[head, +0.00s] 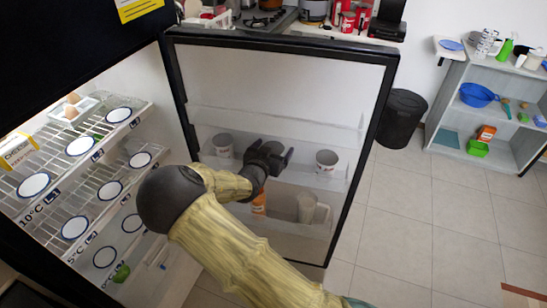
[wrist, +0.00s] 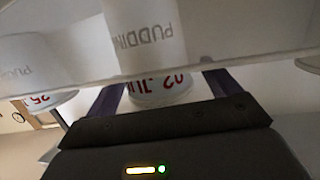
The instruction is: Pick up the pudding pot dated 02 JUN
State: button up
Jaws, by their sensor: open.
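In the wrist view, a white pot (wrist: 145,40) marked PUDDING in grey and 02 JUN in red, the date upside down, is in the middle. A pale, see-through shelf rail crosses in front of it. My gripper (wrist: 165,82) is open and empty, its dark fingers to either side of the pot in the picture; the depth between them is unclear. A second pudding pot (wrist: 30,60) with a red 25 is at the left. In the head view, my gripper (head: 279,157) is by the door shelf, between a left pot (head: 223,145) and a right pot (head: 327,163); their dates are unreadable.
The fridge door (head: 290,85) stands open. A clear jug (head: 311,207) and an orange item (head: 259,203) are on its lower shelf. Wire shelves (head: 60,175) at the left hold several blue-rimmed white rounds.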

jog(key=c, duration=1.2)
jog(key=shift+r, duration=0.2)
